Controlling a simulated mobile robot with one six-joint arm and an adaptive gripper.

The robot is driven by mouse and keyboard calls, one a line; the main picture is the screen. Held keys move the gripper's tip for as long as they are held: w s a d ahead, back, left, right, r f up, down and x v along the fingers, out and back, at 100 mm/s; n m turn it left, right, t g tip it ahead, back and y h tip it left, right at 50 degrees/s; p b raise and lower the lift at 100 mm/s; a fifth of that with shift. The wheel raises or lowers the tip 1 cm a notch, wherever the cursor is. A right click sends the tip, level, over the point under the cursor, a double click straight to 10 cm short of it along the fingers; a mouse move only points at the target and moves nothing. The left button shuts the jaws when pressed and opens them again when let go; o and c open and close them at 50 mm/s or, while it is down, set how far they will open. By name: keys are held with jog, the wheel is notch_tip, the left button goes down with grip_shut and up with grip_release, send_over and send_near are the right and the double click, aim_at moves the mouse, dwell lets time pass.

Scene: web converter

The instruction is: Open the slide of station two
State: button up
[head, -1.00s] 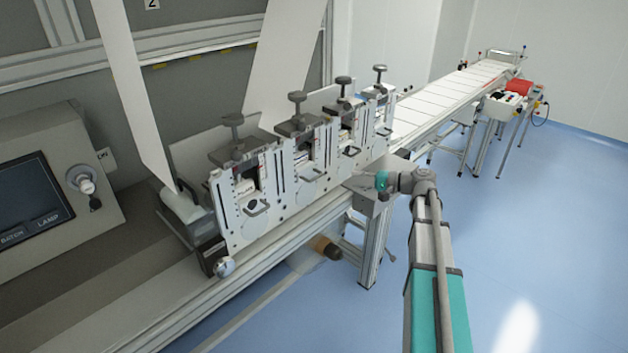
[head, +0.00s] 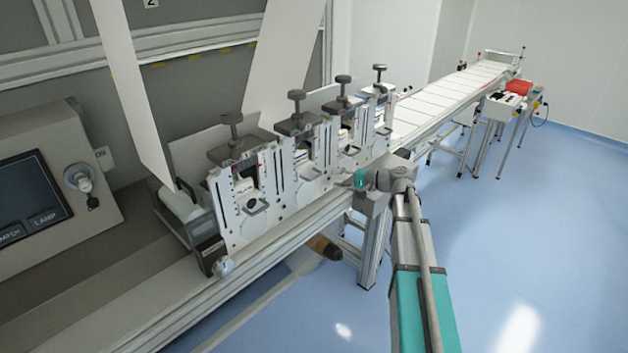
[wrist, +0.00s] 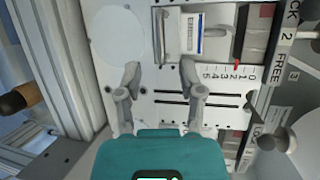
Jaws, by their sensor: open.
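A row of several upright station plates stands on the rail in the head view; the second from the left (head: 303,160) has a D-shaped handle low on its front. In the wrist view, a white plate (wrist: 170,115) fills the middle, with a "2" beside the words FREE and LOCK. A metal handle bar (wrist: 162,38) and a 0 to 5 scale with a red pointer (wrist: 237,65) show on it. My gripper (wrist: 159,68) is open and empty, its fingertips below the handle in the picture and to either side of its line. It also shows in the head view (head: 345,182), close to the plates.
T-shaped knobs (head: 297,97) top the stations. A control panel with a screen (head: 30,200) stands at left. A belt conveyor (head: 440,105) runs off to the back right. The blue floor (head: 540,210) at right is open. A dark-tipped roller (head: 325,247) sits below the rail.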

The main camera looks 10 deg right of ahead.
aim_at(315, 178)
jog(key=shift+b+x, duration=0.6)
jog(key=shift+x, duration=3.25)
grip_shut()
jog(key=shift+a, duration=0.1)
